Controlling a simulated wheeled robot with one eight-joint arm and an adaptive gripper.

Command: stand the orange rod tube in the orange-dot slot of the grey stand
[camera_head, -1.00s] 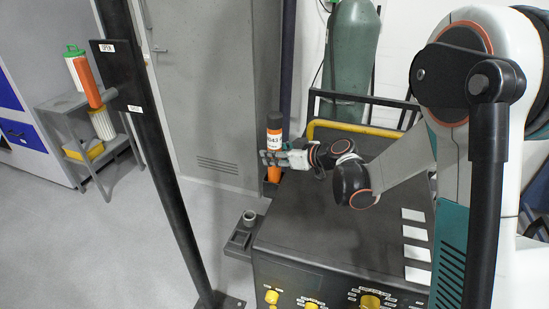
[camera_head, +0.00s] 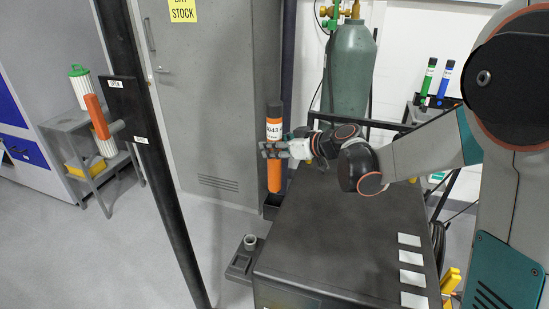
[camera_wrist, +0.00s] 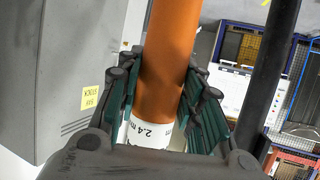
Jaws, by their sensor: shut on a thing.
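The orange rod tube (camera_head: 274,176) is upright, with a black cap on top and a white label. My gripper (camera_head: 268,150) is shut around its middle, just below the label in the head view. The tube's lower end is close above a black holder (camera_head: 271,208) at the machine's far left corner; I cannot tell the exact gap. In the wrist view the tube (camera_wrist: 168,50) passes between both green-padded fingers. A stand (camera_head: 418,110) at the right back holds a green tube (camera_head: 427,80) and a blue tube (camera_head: 445,80). No orange dot can be made out.
A dark flat-topped machine (camera_head: 340,235) lies below my arm, with white cards (camera_head: 411,258) along its right edge. A green gas cylinder (camera_head: 349,75) stands behind it. A black post (camera_head: 155,160) is at the left, and a grey cabinet (camera_head: 205,110) is behind the tube.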

